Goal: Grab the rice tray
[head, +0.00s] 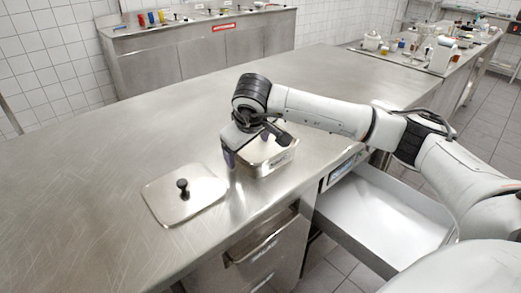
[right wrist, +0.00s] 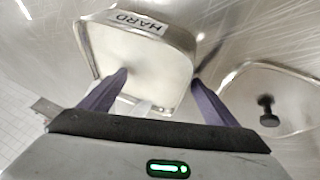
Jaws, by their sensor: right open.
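The rice tray (head: 277,164) is a small metal container on the steel counter, near its front edge. In the right wrist view the rice tray (right wrist: 188,41) shows a pale white filling and a label reading "HARD". My right gripper (head: 252,148) is over the tray and hides part of it in the head view. In the right wrist view the right gripper (right wrist: 160,78) is open, one finger overlapping the tray and the other by its right edge. I cannot tell whether the fingers touch it. My left gripper is not in view.
A metal lid (head: 205,197) with a black knob (head: 183,186) lies left of the tray. An open white drawer (head: 385,215) juts out below the counter at right. The counter's left and back areas are clear. Side counters with small items stand behind.

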